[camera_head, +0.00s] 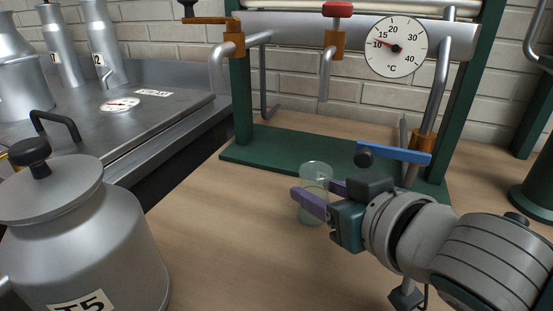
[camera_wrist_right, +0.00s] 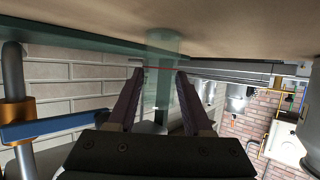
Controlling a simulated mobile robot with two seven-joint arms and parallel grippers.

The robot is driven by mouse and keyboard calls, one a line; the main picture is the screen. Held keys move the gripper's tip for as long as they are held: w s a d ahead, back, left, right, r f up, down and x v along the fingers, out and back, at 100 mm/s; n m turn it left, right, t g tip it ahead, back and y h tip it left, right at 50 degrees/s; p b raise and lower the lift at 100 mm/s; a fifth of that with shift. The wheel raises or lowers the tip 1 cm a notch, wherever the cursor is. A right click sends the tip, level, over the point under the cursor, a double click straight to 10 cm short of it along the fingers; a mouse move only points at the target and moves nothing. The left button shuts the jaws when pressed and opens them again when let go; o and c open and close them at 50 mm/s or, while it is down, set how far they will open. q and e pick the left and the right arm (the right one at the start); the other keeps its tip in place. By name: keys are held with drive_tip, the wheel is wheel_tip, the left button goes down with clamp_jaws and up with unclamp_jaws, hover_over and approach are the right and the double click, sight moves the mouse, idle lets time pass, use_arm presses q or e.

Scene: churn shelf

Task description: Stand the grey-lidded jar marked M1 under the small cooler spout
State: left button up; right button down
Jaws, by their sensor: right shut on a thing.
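My right gripper (camera_head: 322,199) is shut on a clear glass vessel (camera_head: 316,174). The vessel is upright at or just above the wooden worktop, in front of the green base of the cooler stand. It shows between the fingers in the right wrist view (camera_wrist_right: 163,60), where the worktop is at the top and a thin red line crosses the glass. I see no grey lid or M1 mark on it. A thin spout (camera_head: 325,80) under a red handle hangs behind and above the glass. A wider spout (camera_head: 218,72) hangs further left. My left gripper is not in view.
A large grey-lidded metal churn marked T5 (camera_head: 75,235) stands at the front left. A steel counter (camera_head: 165,112) with metal cans lies at the back left. A blue lever (camera_head: 393,153) is close above my right gripper. The worktop left of the glass is clear.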

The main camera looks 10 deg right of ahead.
drive_tip(key=shift+c, duration=1.6)
unclamp_jaws()
drive_tip(key=shift+s+r+p, duration=0.25)
drive_tip(key=shift+s+p, duration=0.05)
drive_tip(key=shift+s, duration=0.15)
drive_tip(key=s+d+g+h, duration=0.1)
drive_tip(key=s, duration=0.4)
drive_tip(key=s+d+g+h+p, duration=0.1)
drive_tip(key=s+d+g, duration=0.1)
drive_tip(key=s, duration=0.3)
drive_tip(key=s+d+m+g+p, duration=0.1)
drive_tip(key=s+d, duration=0.1)
drive_tip(key=s, duration=0.3)
drive_tip(key=shift+d+r+h, duration=0.2)
drive_tip(key=shift+r+h, duration=0.15)
drive_tip(key=shift+h, duration=0.05)
drive_tip(key=s+g, duration=0.2)
drive_tip(key=s, duration=0.1)
drive_tip(key=s+f+g, duration=0.1)
drive_tip(key=s, duration=0.2)
drive_tip(key=s+g, duration=0.2)
drive_tip(key=s, duration=0.1)
drive_tip(key=shift+a+f+n+g, duration=0.3)
drive_tip(key=shift+f+n, duration=0.1)
